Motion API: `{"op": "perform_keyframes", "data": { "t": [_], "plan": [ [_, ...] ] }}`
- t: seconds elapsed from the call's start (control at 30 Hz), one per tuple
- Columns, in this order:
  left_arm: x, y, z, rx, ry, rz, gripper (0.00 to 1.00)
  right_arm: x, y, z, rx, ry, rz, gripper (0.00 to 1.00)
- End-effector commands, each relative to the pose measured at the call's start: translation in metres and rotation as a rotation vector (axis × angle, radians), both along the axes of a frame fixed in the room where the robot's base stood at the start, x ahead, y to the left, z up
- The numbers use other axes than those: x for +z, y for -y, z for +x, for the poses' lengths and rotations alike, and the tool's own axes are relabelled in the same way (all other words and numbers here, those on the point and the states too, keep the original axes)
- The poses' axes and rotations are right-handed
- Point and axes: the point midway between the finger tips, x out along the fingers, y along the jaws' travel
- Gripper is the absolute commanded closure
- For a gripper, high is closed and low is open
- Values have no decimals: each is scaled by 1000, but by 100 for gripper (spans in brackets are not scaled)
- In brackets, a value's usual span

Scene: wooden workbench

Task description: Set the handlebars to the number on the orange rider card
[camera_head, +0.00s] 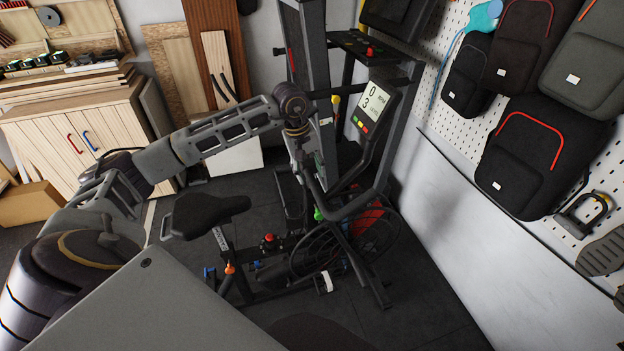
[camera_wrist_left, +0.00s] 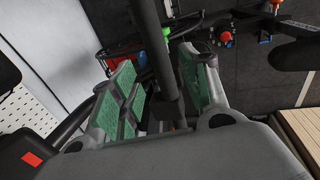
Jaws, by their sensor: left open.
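The exercise bike stands in the middle of the head view, with a black saddle (camera_head: 205,214) and dark handlebars (camera_head: 352,205). Its tilted console (camera_head: 374,106) shows the digits 0 and 3. My left gripper (camera_head: 307,165) is at the handlebars, partly hidden behind my own wrist. In the left wrist view, its green-padded fingers (camera_wrist_left: 162,80) are open, with a dark bar (camera_wrist_left: 152,45) passing between them. Contact with the bar cannot be told. I cannot make out an orange rider card. My right gripper is not in view.
A black rack (camera_head: 305,45) stands behind the bike. A white pegboard wall with black bags (camera_head: 535,150) is close on the right. A wooden cabinet (camera_head: 85,135) stands at the left. Dark floor (camera_head: 430,300) is free at the front right.

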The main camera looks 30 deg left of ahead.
Motion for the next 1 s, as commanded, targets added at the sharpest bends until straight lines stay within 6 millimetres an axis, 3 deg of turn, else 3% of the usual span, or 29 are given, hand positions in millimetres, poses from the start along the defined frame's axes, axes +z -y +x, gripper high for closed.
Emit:
{"op": "perform_keyframes", "data": {
  "t": [0.4,0.8,1.0],
  "plan": [
    [-42,5,6,0,-1,1,54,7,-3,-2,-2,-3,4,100],
    [-47,6,7,0,0,1,54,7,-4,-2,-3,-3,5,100],
    [-47,6,7,0,-1,1,78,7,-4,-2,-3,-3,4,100]
  ]
}}
